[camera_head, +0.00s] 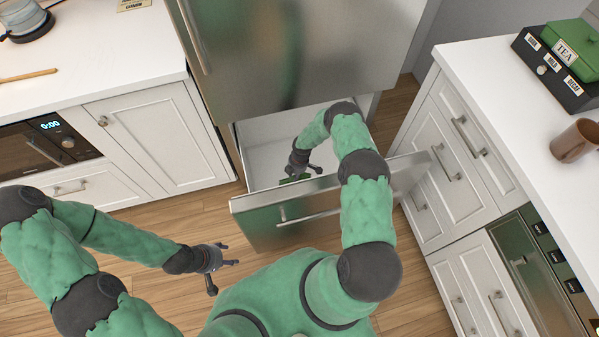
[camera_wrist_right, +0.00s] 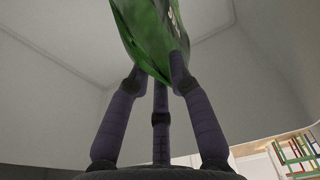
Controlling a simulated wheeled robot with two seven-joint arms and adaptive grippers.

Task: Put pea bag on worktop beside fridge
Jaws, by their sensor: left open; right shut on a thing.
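The pea bag is a green bag (camera_wrist_right: 148,32) held between the fingertips of my right gripper (camera_wrist_right: 160,75) in the right wrist view. In the head view my right gripper (camera_head: 303,168) is inside the fridge's open bottom drawer, and only a small green edge of the bag (camera_head: 293,180) shows below it. The steel fridge (camera_head: 300,45) stands at the top centre. A white worktop (camera_head: 100,50) lies left of it and another white worktop (camera_head: 480,70) lies to its right. My left gripper (camera_head: 222,268) is open and empty above the floor.
The drawer front (camera_head: 270,210) sticks out ahead of my body, with my right arm reaching over it. The left worktop bears a wooden stick (camera_head: 28,76) and a grey appliance (camera_head: 25,20). The right one bears a tea box (camera_head: 560,60) and brown mug (camera_head: 575,140).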

